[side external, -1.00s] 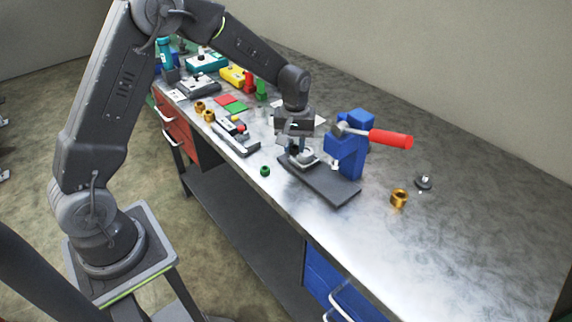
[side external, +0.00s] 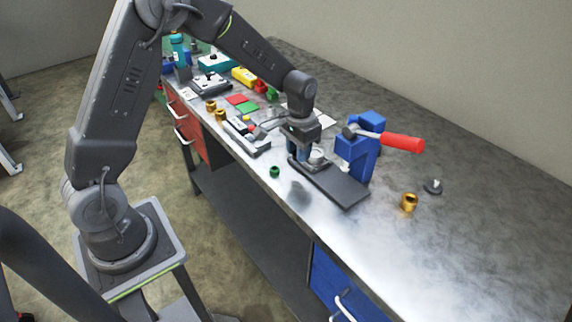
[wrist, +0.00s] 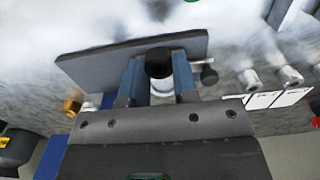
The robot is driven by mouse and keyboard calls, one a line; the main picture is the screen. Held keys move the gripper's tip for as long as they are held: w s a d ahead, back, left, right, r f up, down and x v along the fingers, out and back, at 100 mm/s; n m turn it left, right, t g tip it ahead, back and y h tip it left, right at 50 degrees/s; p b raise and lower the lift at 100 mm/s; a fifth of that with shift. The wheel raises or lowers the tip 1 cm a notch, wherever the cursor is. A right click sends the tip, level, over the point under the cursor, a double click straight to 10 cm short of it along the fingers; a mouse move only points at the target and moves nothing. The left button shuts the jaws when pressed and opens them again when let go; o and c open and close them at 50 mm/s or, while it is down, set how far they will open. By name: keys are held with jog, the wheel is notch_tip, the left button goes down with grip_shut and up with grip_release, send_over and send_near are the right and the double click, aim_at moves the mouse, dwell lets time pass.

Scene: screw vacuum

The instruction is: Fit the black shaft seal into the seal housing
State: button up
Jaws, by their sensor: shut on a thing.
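The seal is hidden in the side view.
A blue press (side external: 357,150) with a red handle (side external: 402,142) stands right of my gripper. A green ring (side external: 274,171) lies near the front edge.

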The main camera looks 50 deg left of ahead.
aim_at(316, 153)
jog(key=w+r, duration=0.1)
jog(key=w, duration=0.1)
jog(key=w+r, duration=0.1)
jog(key=r, duration=0.1)
jog(key=w+r, duration=0.1)
jog(key=w, duration=0.1)
jog(key=shift+w+d+r, duration=0.25)
jog(key=shift+w+r, duration=0.05)
jog(key=shift+r, duration=0.1)
jog(key=shift+f, duration=0.2)
jog(key=shift+f, duration=2.1)
jog(key=shift+f, duration=0.25)
jog(key=o, duration=1)
jog(key=shift+r, duration=0.15)
jog(key=shift+r, duration=2.9)
